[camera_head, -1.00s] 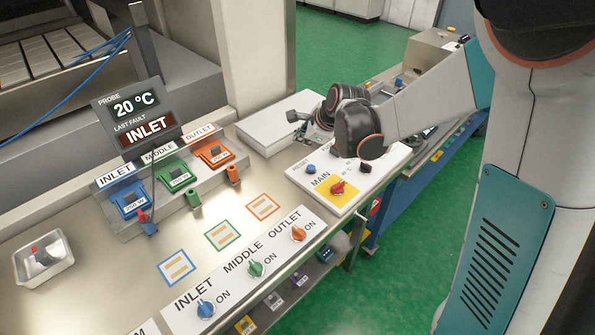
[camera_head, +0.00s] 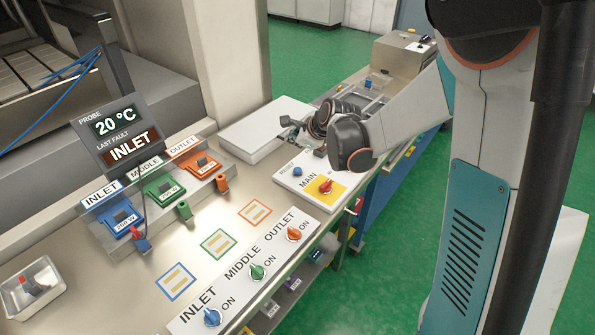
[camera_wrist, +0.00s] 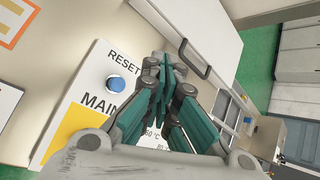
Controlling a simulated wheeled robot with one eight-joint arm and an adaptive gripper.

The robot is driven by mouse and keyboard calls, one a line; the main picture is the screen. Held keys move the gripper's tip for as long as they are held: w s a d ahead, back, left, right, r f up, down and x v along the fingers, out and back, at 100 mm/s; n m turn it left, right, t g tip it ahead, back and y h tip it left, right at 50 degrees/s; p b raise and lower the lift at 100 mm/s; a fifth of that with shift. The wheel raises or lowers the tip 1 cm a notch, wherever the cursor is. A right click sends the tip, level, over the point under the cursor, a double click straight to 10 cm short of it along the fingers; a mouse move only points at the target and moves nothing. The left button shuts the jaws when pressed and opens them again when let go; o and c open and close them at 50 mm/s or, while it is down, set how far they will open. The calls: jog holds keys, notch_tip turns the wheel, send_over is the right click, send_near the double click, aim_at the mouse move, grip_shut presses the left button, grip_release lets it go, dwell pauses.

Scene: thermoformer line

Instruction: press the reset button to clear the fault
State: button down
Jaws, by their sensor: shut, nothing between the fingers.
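The blue reset button (camera_head: 297,171) sits on the white main panel (camera_head: 285,180), above the yellow patch with the red main switch (camera_head: 326,186). In the wrist view the button (camera_wrist: 117,83) lies under the word RESET, left of my gripper (camera_wrist: 163,62). The gripper's teal fingers are shut and empty, and its tips are beside the button, apart from it in the picture. In the head view my gripper (camera_head: 290,128) is over the back of the panel, partly hidden by my wrist. Whether it touches anything cannot be told.
The display (camera_head: 115,135) reads 20 °C and last fault INLET. Blue, green and orange zone knobs (camera_head: 257,271) line the front panel. A white box with a handle (camera_wrist: 205,30) stands behind the main panel. A metal tray (camera_head: 32,290) is at the left.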

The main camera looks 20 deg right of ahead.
aim_at(296, 170)
jog(key=shift+f+b, duration=2.6)
jog(key=shift+f, duration=1.25)
jog(key=shift+f, duration=0.1)
jog(key=shift+f+b, duration=0.3)
jog(key=shift+b, duration=0.15)
jog(key=shift+f+b, duration=0.45)
jog(key=shift+f, duration=0.05)
jog(key=shift+r, duration=0.1)
jog(key=shift+r+p, duration=0.6)
jog(key=shift+r, duration=0.25)
jog(key=shift+r, duration=0.1)
jog(key=shift+r+p, duration=1.65)
jog(key=shift+r, duration=0.75)
